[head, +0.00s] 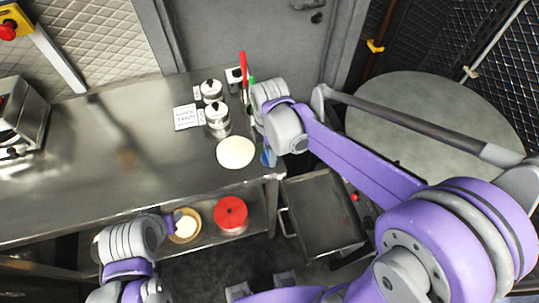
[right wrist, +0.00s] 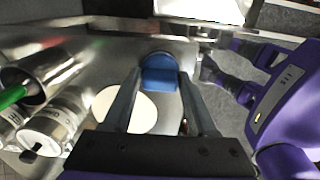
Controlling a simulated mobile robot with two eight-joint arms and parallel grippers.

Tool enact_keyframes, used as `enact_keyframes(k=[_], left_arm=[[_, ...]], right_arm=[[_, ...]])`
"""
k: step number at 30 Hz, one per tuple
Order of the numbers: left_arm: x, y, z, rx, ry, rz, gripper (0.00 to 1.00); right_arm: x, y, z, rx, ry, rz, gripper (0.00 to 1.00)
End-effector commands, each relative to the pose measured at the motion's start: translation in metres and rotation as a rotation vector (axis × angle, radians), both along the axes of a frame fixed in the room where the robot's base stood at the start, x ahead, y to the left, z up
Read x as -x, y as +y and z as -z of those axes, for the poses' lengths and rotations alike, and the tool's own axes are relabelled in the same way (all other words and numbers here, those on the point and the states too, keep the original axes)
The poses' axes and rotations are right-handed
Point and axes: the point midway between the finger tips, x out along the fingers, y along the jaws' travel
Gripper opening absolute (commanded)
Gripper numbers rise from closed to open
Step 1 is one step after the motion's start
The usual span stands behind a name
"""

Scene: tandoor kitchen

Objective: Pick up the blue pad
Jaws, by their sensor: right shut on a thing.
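The blue pad (right wrist: 160,78) is between the fingertips of my right gripper (right wrist: 158,70) in the right wrist view. The gripper is shut on it, over or at the steel counter's edge. In the head view, only a small blue piece (head: 267,157) shows beside my right arm, at the counter's right end; the arm hides the fingers.
A white round disc (head: 236,152) lies left of the pad on the steel counter (head: 90,150). Metal canisters (head: 218,120), a small sign (head: 186,117) and red and green handles stand behind. A lower shelf holds a red-lidded pot (head: 231,213) and a bowl (head: 185,226). A round table (head: 440,120) stands right.

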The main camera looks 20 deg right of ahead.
Motion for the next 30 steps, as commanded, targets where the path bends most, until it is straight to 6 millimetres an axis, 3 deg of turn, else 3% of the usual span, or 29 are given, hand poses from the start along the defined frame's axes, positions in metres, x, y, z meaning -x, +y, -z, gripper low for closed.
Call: enact_keyframes(k=[10,21,30], left_arm=[[-0.001,0.0,-0.001,0.0,-0.001,0.0,0.5],[-0.003,0.0,-0.007,0.0,-0.006,0.0,0.5],[-0.003,0.0,-0.008,0.0,-0.007,0.0,0.5]], right_arm=[[0.0,0.0,-0.01,0.0,0.0,0.0,0.0],[0.0,0.0,-0.077,0.0,0.0,0.0,0.0],[0.0,0.0,-0.101,0.0,0.0,0.0,0.0]])
